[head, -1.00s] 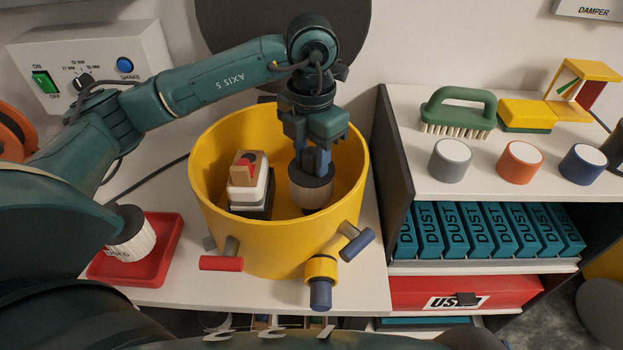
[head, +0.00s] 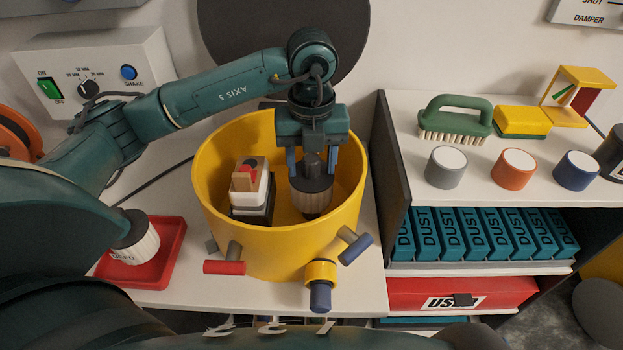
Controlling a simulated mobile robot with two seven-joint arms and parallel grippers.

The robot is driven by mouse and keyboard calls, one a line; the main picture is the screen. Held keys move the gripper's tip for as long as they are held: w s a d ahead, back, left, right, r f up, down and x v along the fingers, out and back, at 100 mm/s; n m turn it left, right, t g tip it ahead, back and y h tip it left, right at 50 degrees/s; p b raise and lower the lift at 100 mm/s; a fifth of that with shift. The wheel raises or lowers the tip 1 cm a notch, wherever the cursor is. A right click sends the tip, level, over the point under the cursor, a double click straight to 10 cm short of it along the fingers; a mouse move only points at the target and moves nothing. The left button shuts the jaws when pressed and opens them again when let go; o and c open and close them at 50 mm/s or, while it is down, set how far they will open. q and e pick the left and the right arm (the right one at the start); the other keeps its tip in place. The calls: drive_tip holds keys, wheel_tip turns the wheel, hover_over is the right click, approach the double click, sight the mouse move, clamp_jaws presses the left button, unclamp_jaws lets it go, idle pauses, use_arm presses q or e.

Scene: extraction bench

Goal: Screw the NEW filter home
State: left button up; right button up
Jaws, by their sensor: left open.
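The filter (head: 311,200) with a pleated pale body and dark cap stands upright inside the yellow drum (head: 280,245), toward its right side. My left gripper (head: 312,166) is directly above it, pointing down, with its two blue fingers apart on either side of the cap's knob. I cannot see how far the filter is seated, as its bottom is hidden. A used filter (head: 137,245) with a dark cap stands in the red tray (head: 168,268) at the left. My right gripper is not in view.
Inside the drum, left of the filter, stands a white and dark block with a wooden top and red lever (head: 249,180). Red and blue handles stick out of the drum's front. A dark panel (head: 391,165) stands close to the drum's right.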

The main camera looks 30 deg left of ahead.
use_arm(q)
drive_tip(key=n+p, duration=0.2)
drive_tip(key=n, duration=0.4)
drive_tip(key=shift+r+n, duration=0.15)
drive_tip(key=shift+n, duration=0.15)
drive_tip(key=n+p, duration=0.1)
drive_tip(key=n, duration=0.1)
drive_tip(key=shift+n, duration=1)
